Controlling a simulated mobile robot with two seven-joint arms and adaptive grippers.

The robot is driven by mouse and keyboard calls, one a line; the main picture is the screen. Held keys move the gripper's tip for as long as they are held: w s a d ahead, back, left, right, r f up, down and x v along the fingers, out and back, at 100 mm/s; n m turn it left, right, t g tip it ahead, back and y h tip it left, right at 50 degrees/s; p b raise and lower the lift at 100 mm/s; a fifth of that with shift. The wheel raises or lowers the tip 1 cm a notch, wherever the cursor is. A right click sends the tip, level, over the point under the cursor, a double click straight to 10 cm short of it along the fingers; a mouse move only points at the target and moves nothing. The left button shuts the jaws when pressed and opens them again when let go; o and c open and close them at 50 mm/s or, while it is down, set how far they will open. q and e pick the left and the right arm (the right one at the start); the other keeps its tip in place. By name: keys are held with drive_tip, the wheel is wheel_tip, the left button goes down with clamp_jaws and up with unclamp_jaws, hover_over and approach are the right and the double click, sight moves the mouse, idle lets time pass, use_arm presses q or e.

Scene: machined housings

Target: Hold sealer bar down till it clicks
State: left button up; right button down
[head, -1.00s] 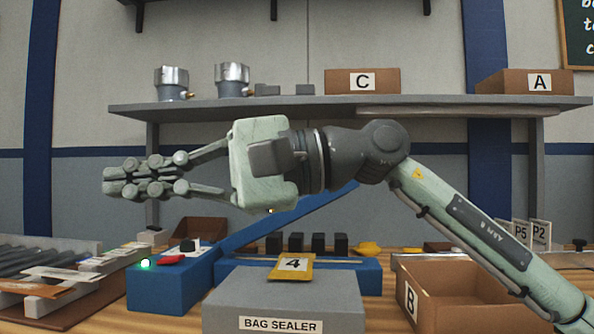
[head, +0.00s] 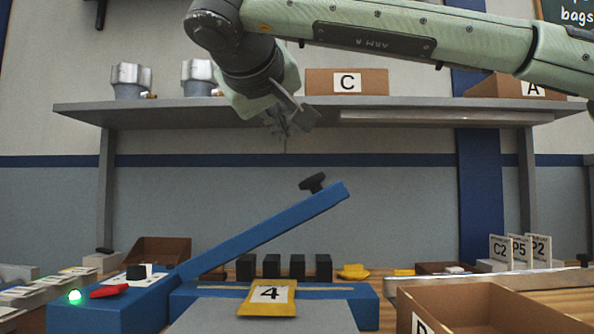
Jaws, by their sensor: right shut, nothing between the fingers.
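The blue sealer bar (head: 265,232) is tilted up, its hinge at the left and its free end, with a black knob (head: 312,183), raised at the right. The bag sealer base (head: 340,307) lies below it, and a yellow bag marked 4 (head: 267,298) lies across its front edge. A green light (head: 74,296) glows on the blue control box (head: 125,308). My right gripper (head: 284,135) points down above the bar, shut and empty, apart from the knob and partly hidden by its own wrist. My left gripper is not in view.
A shelf (head: 230,113) with metal housings (head: 131,80) and box C (head: 346,82) runs behind the arm. An open cardboard box (head: 480,300) stands at the front right. Several black blocks (head: 297,266) stand behind the sealer. Flat packets lie at the far left.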

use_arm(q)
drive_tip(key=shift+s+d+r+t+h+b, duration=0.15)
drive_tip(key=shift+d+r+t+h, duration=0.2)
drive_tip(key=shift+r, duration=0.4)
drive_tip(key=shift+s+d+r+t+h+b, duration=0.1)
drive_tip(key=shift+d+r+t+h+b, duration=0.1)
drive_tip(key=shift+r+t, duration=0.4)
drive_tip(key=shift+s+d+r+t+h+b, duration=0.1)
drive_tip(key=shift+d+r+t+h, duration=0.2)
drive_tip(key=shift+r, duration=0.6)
use_arm(e)
drive_tip(key=w+d+f, duration=0.3)
drive_tip(key=w+f, duration=0.2)
drive_tip(key=w, duration=0.4)
drive_tip(key=shift+w+f, duration=0.35)
drive_tip(key=shift+d, duration=0.1)
